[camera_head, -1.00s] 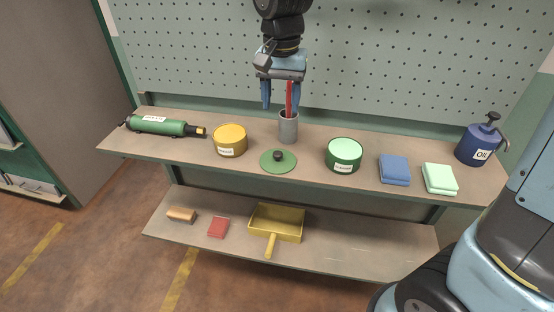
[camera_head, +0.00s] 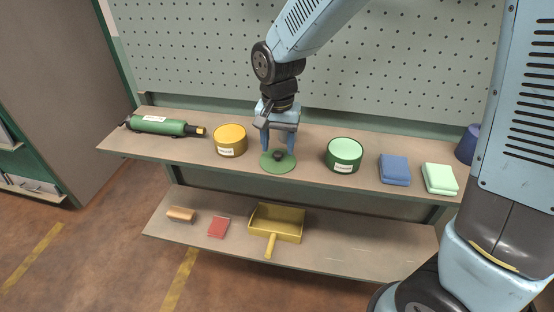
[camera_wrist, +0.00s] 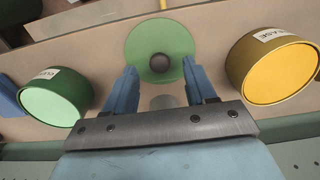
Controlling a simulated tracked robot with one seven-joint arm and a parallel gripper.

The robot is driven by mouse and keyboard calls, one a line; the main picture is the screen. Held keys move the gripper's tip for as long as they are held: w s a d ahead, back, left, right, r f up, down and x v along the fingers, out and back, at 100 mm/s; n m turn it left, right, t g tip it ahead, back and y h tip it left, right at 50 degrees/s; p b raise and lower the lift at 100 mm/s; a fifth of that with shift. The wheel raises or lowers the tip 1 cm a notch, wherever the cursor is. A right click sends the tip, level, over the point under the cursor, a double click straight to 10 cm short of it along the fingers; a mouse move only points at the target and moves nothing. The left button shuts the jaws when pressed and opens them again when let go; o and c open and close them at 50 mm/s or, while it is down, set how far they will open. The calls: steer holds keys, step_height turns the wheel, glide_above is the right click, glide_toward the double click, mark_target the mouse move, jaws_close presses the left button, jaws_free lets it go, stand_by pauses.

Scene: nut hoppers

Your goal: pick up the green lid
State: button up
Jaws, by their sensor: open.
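The green lid (camera_head: 268,164) is a flat disc with a dark round knob (camera_head: 278,155). It lies on the upper shelf between the yellow tin and the green tin. My gripper (camera_head: 277,146) is open and points down, its blue fingers just above the lid on either side of the knob. In the wrist view the lid (camera_wrist: 141,48) and its knob (camera_wrist: 160,62) lie just beyond my open fingertips (camera_wrist: 160,74). I cannot tell whether the fingers reach down to knob height. The gripper is empty.
The yellow tin (camera_head: 230,141) stands left of the lid and the green tin (camera_head: 345,154) right of it. Blue (camera_head: 394,170) and pale green (camera_head: 440,179) blocks lie further right. A green tool (camera_head: 157,125) lies far left.

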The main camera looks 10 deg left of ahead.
mark_target(274, 161)
steer(key=shift+f, duration=1.05)
steer(key=shift+c, duration=0.4)
jaws_close()
